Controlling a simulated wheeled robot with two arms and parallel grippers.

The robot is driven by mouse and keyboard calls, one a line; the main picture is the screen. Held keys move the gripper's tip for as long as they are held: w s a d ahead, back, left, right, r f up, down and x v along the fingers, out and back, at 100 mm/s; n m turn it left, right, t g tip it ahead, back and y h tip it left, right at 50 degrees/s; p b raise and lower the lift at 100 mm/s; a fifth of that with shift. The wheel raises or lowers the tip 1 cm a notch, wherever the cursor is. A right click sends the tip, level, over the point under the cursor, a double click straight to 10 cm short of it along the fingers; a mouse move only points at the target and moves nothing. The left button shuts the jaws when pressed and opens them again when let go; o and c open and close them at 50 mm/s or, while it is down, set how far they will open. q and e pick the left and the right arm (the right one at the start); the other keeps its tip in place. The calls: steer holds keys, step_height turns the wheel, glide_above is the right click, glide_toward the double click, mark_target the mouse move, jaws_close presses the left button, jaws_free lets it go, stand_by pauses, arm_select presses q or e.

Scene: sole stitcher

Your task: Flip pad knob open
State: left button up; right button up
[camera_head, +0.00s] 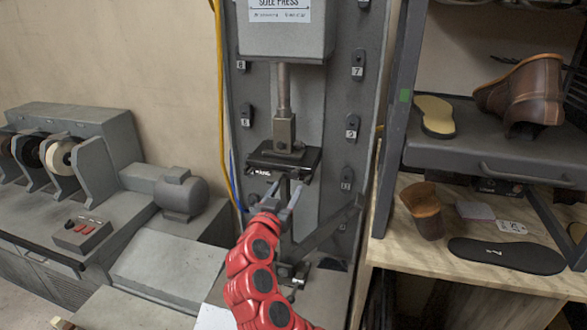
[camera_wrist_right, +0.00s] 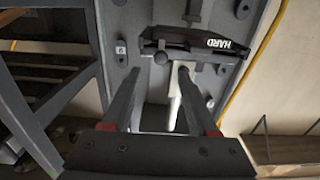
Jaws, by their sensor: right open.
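The sole press (camera_head: 285,28) stands upright in the middle of the head view. Its dark pad (camera_head: 285,158) sits under the ram and carries a white label, which reads HARD in the right wrist view (camera_wrist_right: 228,44). Contact cannot be told. My left gripper is out of view.
A shelf rack (camera_head: 398,130) with a brown boot (camera_head: 522,92) and a tan sole (camera_head: 435,115) stands close on the right. A wooden bench (camera_head: 420,262) holds a black sole (camera_head: 505,255). A grey grinding machine (camera_head: 75,120) is on the left.

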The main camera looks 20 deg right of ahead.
mark_target(295, 175)
steer(key=p+x, duration=0.2)
steer(key=x, duration=0.3)
steer(key=shift+w+d+r, duration=0.15)
steer(key=shift+w, duration=0.1)
steer(key=shift+w+d, duration=0.35)
steer(key=shift+w, duration=0.25)
jaws_close()
